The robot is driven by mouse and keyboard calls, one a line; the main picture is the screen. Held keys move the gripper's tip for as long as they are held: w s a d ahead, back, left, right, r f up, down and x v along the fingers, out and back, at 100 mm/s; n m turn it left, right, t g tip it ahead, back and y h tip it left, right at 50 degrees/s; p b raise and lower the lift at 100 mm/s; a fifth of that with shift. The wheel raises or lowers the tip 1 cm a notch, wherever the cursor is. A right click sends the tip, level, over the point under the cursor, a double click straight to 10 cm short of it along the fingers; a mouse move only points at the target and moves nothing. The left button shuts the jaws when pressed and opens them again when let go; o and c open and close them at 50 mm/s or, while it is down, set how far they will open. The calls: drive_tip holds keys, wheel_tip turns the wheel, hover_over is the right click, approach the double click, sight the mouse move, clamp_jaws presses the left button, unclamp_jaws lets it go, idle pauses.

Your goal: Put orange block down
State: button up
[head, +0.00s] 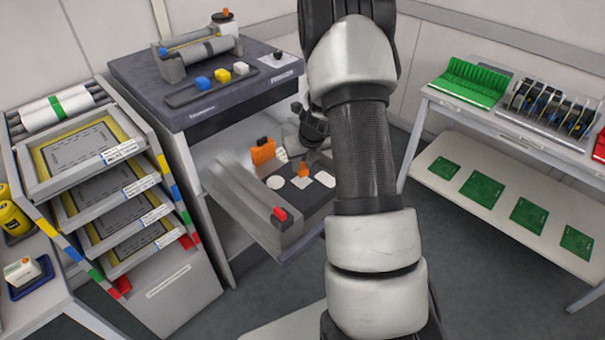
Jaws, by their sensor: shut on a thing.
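My gripper (309,158) reaches down into the open drawer-like bay below the dark worktop. It is shut on a small orange block (303,170), partly hidden by the fingers. The block is just above or touching the dark surface (313,193), which has pale marked shapes; I cannot tell which. A pale square marking (303,183) lies just below the block. A white round marking (275,182) is to its left and another white marking (325,179) to its right. My arm hides the right part of the bay.
A larger orange part (263,151) stands at the bay's back left. The grey front rail (245,200) carries a red piece (280,214). Blue, yellow and white blocks sit in a tray (185,98) on the worktop (215,115). A tray rack (100,190) stands left, a green-board shelf (500,190) right.

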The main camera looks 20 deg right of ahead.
sight(303, 169)
drive_tip(key=shift+f, duration=1.75)
drive_tip(key=shift+f+b, duration=0.15)
drive_tip(key=shift+b, duration=0.2)
drive_tip(key=o, duration=1)
drive_tip(key=shift+o, duration=0.2)
